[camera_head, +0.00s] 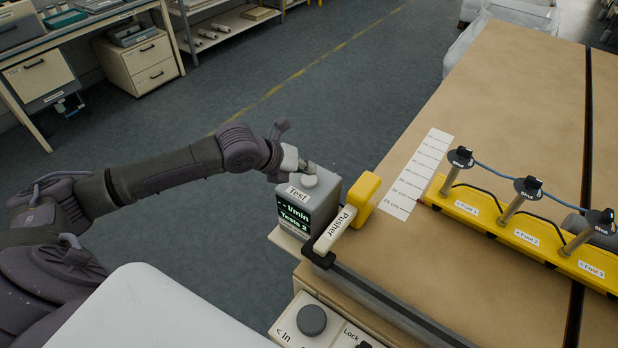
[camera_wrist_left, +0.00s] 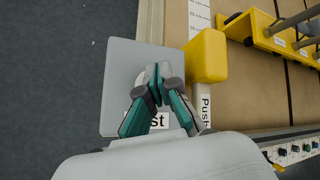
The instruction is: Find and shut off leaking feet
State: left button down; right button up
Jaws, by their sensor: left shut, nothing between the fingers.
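A grey test box (camera_head: 327,198) stands at the table's left edge. Its display (camera_head: 294,216) reads "-.- l/min" and "Tests 2", and its top carries a round button (camera_head: 310,181) beside a "Test" label. My left gripper (camera_head: 307,166) is shut and empty, its fingertips pointing down at the button; I cannot tell whether they touch. In the left wrist view, the fingers (camera_wrist_left: 155,80) mostly cover the button. A yellow rail (camera_head: 493,228) on the table carries three feet, labelled Foot 1 (camera_head: 466,208), Foot 2 (camera_head: 527,238) and Foot 3 (camera_head: 591,270), each with a black-topped valve. My right gripper is out of view.
A yellow pusher block (camera_head: 364,196) with a "Pusher" bar (camera_head: 335,229) stands right beside the test box. A white marked scale strip (camera_head: 420,173) lies on the brown table (camera_head: 490,100). A control panel (camera_head: 323,325) with a round knob is at the front. The floor at left is clear.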

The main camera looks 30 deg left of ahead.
aim_at(307, 179)
pick_arm(q)
jog(key=shift+f, duration=0.15)
jog(key=shift+f, duration=0.25)
jog(key=shift+f, duration=0.55)
dwell(0.5)
jog(key=shift+r, duration=0.1)
jog(key=shift+r+p, duration=0.85)
jog(key=shift+p, duration=0.05)
jog(key=shift+r, duration=0.1)
notch_tip(307, 179, up, 5)
jog(key=p, duration=0.5)
